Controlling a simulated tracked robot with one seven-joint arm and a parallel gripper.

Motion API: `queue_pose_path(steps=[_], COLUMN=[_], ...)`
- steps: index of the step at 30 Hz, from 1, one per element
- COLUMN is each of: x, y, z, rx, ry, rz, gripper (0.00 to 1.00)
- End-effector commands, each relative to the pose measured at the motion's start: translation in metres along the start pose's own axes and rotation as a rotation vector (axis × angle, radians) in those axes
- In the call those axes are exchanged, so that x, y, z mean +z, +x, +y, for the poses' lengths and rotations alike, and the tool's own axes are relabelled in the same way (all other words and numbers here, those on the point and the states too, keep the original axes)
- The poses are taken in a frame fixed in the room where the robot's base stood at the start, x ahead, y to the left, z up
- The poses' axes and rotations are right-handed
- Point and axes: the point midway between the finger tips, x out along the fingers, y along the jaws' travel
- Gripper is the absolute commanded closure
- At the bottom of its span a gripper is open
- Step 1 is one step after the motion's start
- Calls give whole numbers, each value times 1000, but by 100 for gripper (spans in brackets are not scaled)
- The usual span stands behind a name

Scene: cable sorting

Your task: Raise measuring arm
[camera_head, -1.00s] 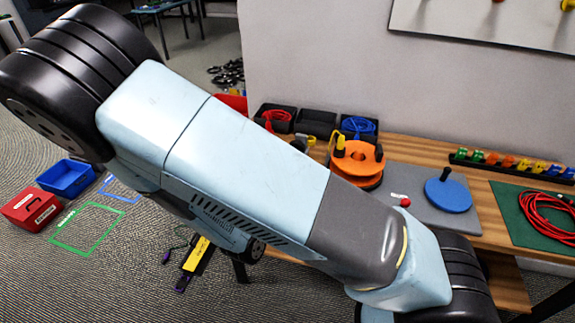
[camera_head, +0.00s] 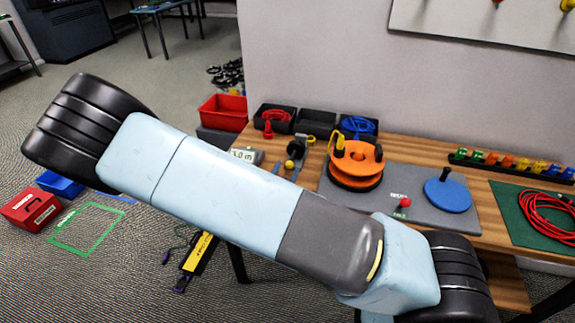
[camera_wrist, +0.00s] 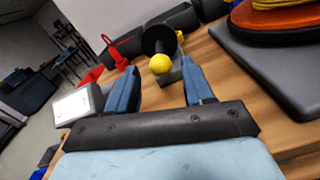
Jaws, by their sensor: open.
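A yellow ball knob (camera_wrist: 160,64) shows in the wrist view beside a round black disc (camera_wrist: 158,40); they appear to belong to the measuring device. The knob also shows in the head view (camera_head: 290,164), near the table's left end. A grey box with a pale display (camera_wrist: 74,106) stands to the left; in the head view its display (camera_head: 243,155) shows digits. My gripper (camera_wrist: 160,68) is open, its two blue fingers apart. The knob appears between and just beyond the fingertips, with no visible contact. In the head view my arm hides most of the gripper.
An orange reel (camera_head: 357,165) stands on a grey mat right of the device. Black bins (camera_head: 316,122) line the back by the wall. A red plug-like piece (camera_wrist: 114,54) stands behind the left finger. A red crate (camera_head: 222,112) is left of the table.

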Motion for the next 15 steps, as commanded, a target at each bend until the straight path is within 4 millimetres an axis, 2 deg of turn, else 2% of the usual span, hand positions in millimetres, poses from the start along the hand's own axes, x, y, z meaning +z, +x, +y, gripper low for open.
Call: queue_pose_path(steps=[6, 15], x=[0, 0], y=[28, 38], z=[0, 0], rx=[-1, 0], ry=[1, 0], rz=[-1, 0], gripper=[48, 48])
